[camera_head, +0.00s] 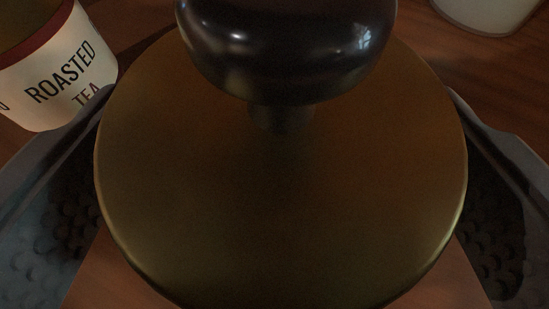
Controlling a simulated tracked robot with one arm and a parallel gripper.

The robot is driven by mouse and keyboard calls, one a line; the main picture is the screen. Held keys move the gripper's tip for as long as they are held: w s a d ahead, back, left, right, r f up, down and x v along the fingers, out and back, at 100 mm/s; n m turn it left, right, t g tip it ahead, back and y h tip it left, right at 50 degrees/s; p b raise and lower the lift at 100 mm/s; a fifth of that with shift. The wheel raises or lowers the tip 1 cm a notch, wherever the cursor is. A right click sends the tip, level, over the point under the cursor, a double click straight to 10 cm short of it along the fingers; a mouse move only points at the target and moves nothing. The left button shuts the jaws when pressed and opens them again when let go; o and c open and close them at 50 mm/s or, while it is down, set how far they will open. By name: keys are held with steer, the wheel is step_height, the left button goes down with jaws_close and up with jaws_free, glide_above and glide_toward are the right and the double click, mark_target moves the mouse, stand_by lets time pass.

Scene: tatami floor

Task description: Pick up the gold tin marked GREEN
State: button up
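A round gold lid (280,220) with a glossy black knob (290,45) fills the middle of the view, seen from above. The tin's side and any label under this lid are hidden, so I cannot read GREEN on it. My gripper (280,95) has one dark, bumpy-padded finger at the left of the lid and one at the right. The fingers are wide apart, and the lid's rim covers parts of their inner sides. I cannot tell whether they touch the tin's body.
A tin with a cream label reading ROASTED TEA (70,75) and a dark red band stands at the upper left, close to my left finger's tip. A pale white container (490,12) is partly seen at the upper right. The reddish-brown wooden surface (130,280) is bare around them.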

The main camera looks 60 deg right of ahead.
steer(key=c, duration=1.3)
steer(key=shift+o, duration=0.2)
steer(key=shift+r, duration=0.15)
